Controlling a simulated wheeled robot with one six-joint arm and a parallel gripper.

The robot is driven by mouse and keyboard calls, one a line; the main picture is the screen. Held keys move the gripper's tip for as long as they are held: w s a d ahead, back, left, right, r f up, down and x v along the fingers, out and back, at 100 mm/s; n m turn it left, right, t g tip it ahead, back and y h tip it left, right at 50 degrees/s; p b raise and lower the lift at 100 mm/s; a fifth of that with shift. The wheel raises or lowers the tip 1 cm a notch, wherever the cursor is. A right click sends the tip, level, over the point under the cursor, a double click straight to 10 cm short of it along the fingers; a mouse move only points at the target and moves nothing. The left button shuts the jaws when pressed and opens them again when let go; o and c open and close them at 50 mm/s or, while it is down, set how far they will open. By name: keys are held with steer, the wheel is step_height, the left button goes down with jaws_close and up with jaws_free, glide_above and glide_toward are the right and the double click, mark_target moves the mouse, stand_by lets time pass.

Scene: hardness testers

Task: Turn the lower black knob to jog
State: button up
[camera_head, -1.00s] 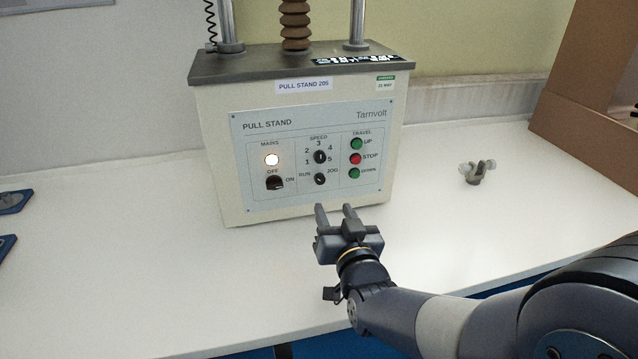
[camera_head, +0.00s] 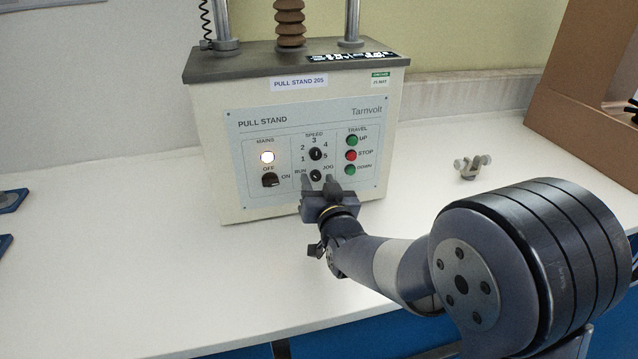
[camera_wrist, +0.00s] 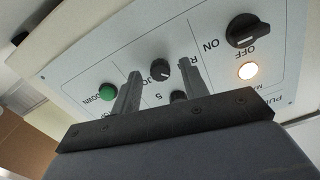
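The lower black knob (camera_head: 316,175) sits on the pull stand's front panel between the RUN and JOG labels, below the speed dial (camera_head: 316,153). Its pointer direction is too small to tell. My gripper (camera_head: 317,181) is in front of the panel, with its two fingers apart, one on each side of the lower knob in the picture. In the wrist view the lower knob (camera_wrist: 160,69) shows in the gap between the open fingertips (camera_wrist: 158,68), with space on both sides. I cannot tell how far the tips are from the panel.
The mains switch (camera_head: 270,180) is left of the knob, under a lit lamp (camera_head: 267,157). Green and red travel buttons (camera_head: 351,156) are close on the right. A small metal fitting (camera_head: 471,166) lies on the white bench (camera_head: 130,270), which is clear before the machine.

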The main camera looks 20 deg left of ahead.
jaws_close()
steer(key=shift+f+b, duration=0.1)
steer(key=shift+b, duration=0.4)
steer(key=m+b, duration=0.3)
steer(key=b, duration=0.1)
steer(key=shift+f, duration=0.15)
steer(key=m+b, duration=0.6)
steer(key=b, duration=0.2)
steer(key=m+b, duration=0.4)
steer(key=shift+m+b, duration=0.35)
steer(key=shift+m, duration=0.05)
steer(key=shift+r+m+b, duration=0.15)
steer(key=shift+m+b, duration=0.5)
steer(key=shift+m, duration=0.35)
steer(key=shift+r+m+b, duration=0.15)
steer(key=shift+m+b, duration=0.45)
steer(key=shift+m, duration=0.4)
